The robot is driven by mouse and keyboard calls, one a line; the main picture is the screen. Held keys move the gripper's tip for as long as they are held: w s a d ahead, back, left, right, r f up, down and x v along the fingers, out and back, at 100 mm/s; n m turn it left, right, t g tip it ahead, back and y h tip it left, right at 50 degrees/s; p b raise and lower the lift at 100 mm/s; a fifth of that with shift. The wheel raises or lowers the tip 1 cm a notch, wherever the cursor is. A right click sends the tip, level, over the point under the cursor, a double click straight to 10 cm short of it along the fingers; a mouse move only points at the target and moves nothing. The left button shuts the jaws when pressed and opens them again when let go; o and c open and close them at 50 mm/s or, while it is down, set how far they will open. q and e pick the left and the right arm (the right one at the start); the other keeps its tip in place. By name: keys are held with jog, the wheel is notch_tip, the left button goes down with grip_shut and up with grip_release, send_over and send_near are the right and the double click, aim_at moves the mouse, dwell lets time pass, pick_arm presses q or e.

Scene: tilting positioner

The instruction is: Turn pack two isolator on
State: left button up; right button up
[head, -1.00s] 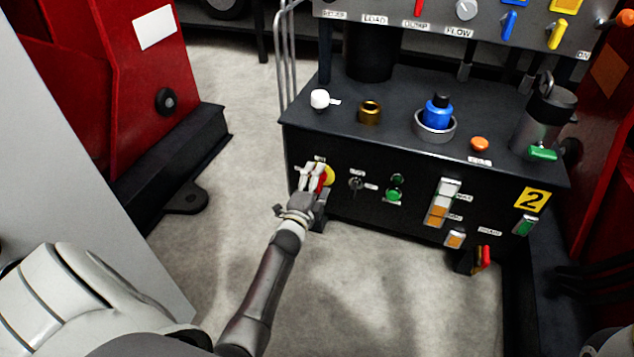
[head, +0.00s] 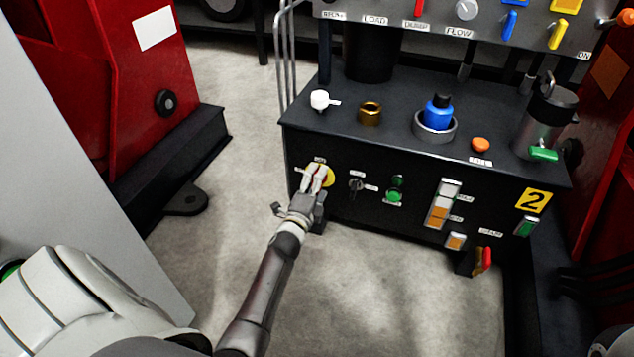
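The isolator's round yellow plate (head: 329,177) sits at the panel's left end, mostly behind my fingers. My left gripper (head: 316,176) is at the isolator, its pale fingers over the middle of the plate. The red handle is almost wholly hidden by the fingers, so its angle cannot be read. Whether the fingers are closed on it cannot be told. My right gripper is not in view.
Right of the isolator are a key-type switch (head: 356,185), a green button (head: 395,189) and an indicator column (head: 441,205). A red lever (head: 485,259) sits low right. A blue-topped fitting (head: 437,112) stands on top. Floor at left is clear.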

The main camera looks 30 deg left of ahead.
pick_arm(q)
jog(key=shift+o, duration=1.3)
jog(key=shift+s, duration=0.15)
jog(key=v, duration=1.1)
jog(key=shift+s+d, duration=0.2)
jog(key=shift+s, duration=0.15)
